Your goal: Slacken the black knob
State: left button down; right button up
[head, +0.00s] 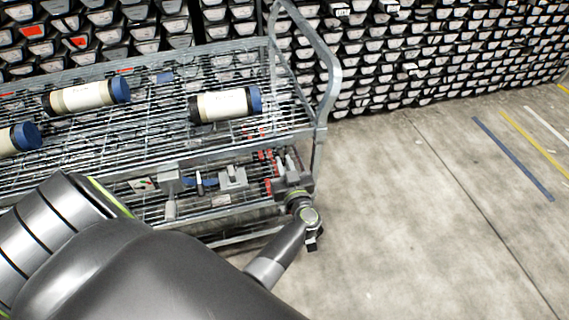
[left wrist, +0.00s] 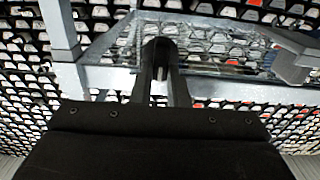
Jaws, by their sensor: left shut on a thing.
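My left gripper (head: 291,182) is at the right end of the cart's lower shelf, beside the corner post. In the left wrist view its two dark fingers (left wrist: 160,82) converge and are shut on a small dark, rounded thing, which looks like the black knob (left wrist: 159,46). The fingers and the knob are both dark, so their border is hard to make out. In the head view my gripper and wrist hide the knob. My right gripper is not in view.
The grey wire cart (head: 180,150) carries several core liners with blue caps, one of them a white liner (head: 222,105), on its top shelf. Red-handled tools (head: 268,160) and a grey vise-like tool (head: 232,178) are on the lower shelf. Concrete floor (head: 430,210) is clear at right.

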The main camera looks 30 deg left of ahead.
pick_arm(q)
jog(key=shift+s+n, duration=0.1)
jog(key=shift+n, duration=1)
jog(key=n+b, duration=0.1)
jog(key=n, duration=0.5)
jog(key=f+n+b, duration=0.1)
jog(key=n+b, duration=0.1)
jog(key=n, duration=0.4)
jog(key=n+b, duration=0.1)
jog(key=n, duration=0.5)
jog(key=shift+s+a+f+b, duration=0.25)
jog(key=shift+s+a+b, duration=0.05)
jog(key=shift+b, duration=0.05)
jog(key=shift+n, duration=0.3)
jog(key=c, duration=1.4)
grip_release()
